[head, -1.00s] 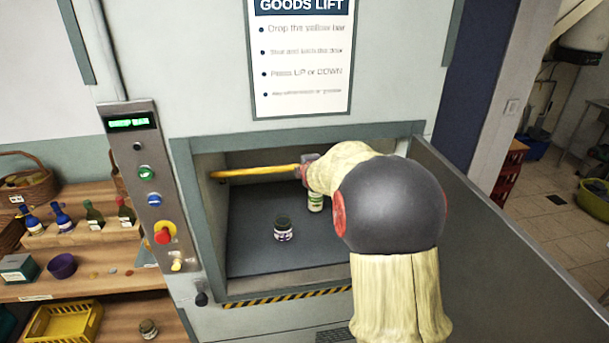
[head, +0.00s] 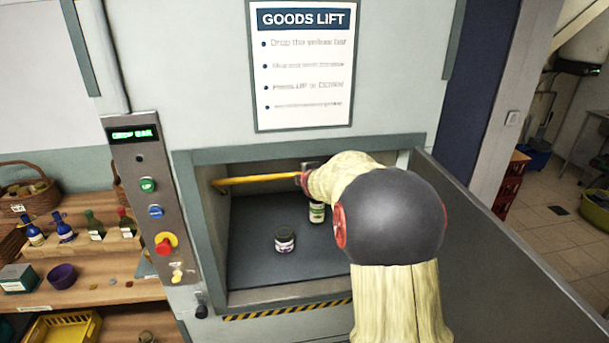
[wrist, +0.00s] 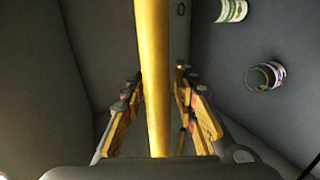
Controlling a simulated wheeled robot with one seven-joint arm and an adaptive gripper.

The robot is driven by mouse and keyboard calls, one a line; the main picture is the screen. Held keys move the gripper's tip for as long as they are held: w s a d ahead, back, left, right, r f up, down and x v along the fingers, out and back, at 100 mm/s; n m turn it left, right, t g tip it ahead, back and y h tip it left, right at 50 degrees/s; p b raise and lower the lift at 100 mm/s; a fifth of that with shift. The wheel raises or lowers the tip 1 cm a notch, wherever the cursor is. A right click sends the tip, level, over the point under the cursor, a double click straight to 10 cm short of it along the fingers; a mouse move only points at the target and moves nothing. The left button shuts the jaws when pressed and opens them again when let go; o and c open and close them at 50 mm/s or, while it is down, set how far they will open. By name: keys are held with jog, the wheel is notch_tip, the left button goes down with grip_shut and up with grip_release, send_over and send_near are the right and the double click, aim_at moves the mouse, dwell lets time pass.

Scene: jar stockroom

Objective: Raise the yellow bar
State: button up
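The yellow bar (head: 255,180) runs nearly level across the upper part of the lift opening, from its left side to my gripper. In the wrist view the bar (wrist: 154,60) passes between my fingers. My gripper (wrist: 160,85) has one finger on each side of the bar, with narrow gaps visible, so it looks open around it. In the head view my gripper (head: 306,178) is partly hidden by my own arm. The bar's right end is hidden behind my arm.
Inside the lift stand a dark-lidded jar (head: 284,240) and a green-labelled jar (head: 317,211). The lift door (head: 500,240) stands open at the right. A control panel (head: 155,210) is left of the opening, beside shelves (head: 100,290) of bottles and baskets.

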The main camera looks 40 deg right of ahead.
jog(key=shift+r, duration=0.1)
jog(key=v, duration=1.1)
jog(key=shift+s+a, duration=0.25)
jog(key=shift+s, duration=0.1)
jog(key=shift+c, duration=0.5)
